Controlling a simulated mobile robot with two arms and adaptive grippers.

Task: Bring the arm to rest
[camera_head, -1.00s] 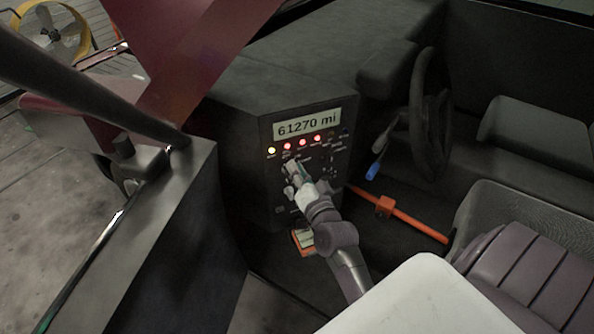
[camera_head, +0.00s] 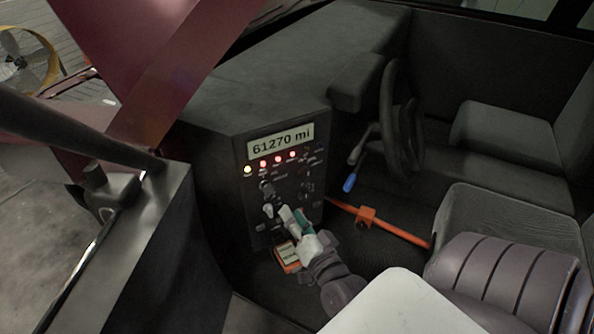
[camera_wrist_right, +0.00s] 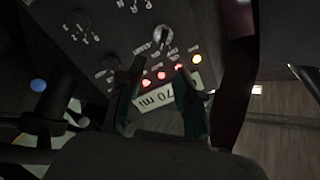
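My right gripper (camera_head: 279,212) is in front of the lower part of the dash panel (camera_head: 257,220). The panel has a display (camera_head: 281,141) reading 61270 mi, one yellow light (camera_head: 248,169) and three red lights (camera_head: 278,159). A rotary knob (camera_wrist_right: 163,38) shows on the panel in the right wrist view. Whether a finger touches the panel is unclear. My left gripper is not in view.
An orange bar (camera_head: 395,230) crosses the floor right of the panel. A blue-tipped lever (camera_head: 349,182) and a steering wheel (camera_head: 393,115) stand behind it. An orange box (camera_head: 286,256) sits below the panel. Seats (camera_head: 490,225) fill the right side.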

